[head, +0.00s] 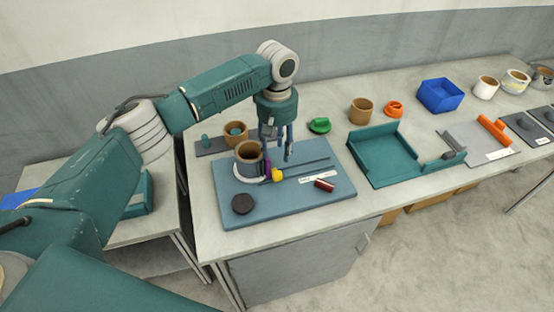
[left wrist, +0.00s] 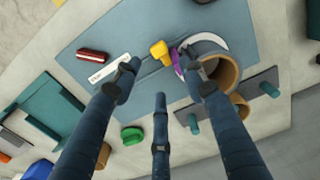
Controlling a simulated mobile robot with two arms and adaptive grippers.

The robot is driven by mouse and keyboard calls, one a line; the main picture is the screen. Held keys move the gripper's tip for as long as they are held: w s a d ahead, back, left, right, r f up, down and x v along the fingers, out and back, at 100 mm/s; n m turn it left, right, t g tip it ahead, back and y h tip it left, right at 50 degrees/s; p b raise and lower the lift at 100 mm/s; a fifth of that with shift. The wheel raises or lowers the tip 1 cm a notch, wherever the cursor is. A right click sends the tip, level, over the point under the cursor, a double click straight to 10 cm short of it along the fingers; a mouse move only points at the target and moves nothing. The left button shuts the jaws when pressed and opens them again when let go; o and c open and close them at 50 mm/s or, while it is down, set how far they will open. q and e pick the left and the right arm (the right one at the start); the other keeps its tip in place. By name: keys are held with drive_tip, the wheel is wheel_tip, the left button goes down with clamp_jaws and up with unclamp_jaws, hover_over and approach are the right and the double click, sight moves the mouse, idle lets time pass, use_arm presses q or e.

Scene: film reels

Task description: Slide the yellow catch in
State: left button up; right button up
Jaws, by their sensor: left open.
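The yellow catch (head: 277,175) is a small knob on the blue board (head: 225,185), at the near end of a dark slot or rail. It also shows in the left wrist view (left wrist: 159,50), with a purple piece (left wrist: 177,62) beside it. A brown cylinder (head: 249,160) stands just left of it in a pale ring. My left gripper (head: 275,150) points down above the board, close behind the catch. Its fingers are spread and hold nothing; in the left wrist view (left wrist: 162,66) the catch lies between the fingertips. I cannot tell whether a finger touches it.
On the board also lie a black round knob (head: 242,204), a dark red block (head: 324,185) and a white label (head: 312,179). A green piece (head: 319,125), a brown cup (head: 361,111) and a teal tray (head: 400,178) stand to the right.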

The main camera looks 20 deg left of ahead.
use_arm(q)
wheel_tip(320, 180, up, 2)
drive_tip(key=shift+r, duration=0.2)
idle(0.4)
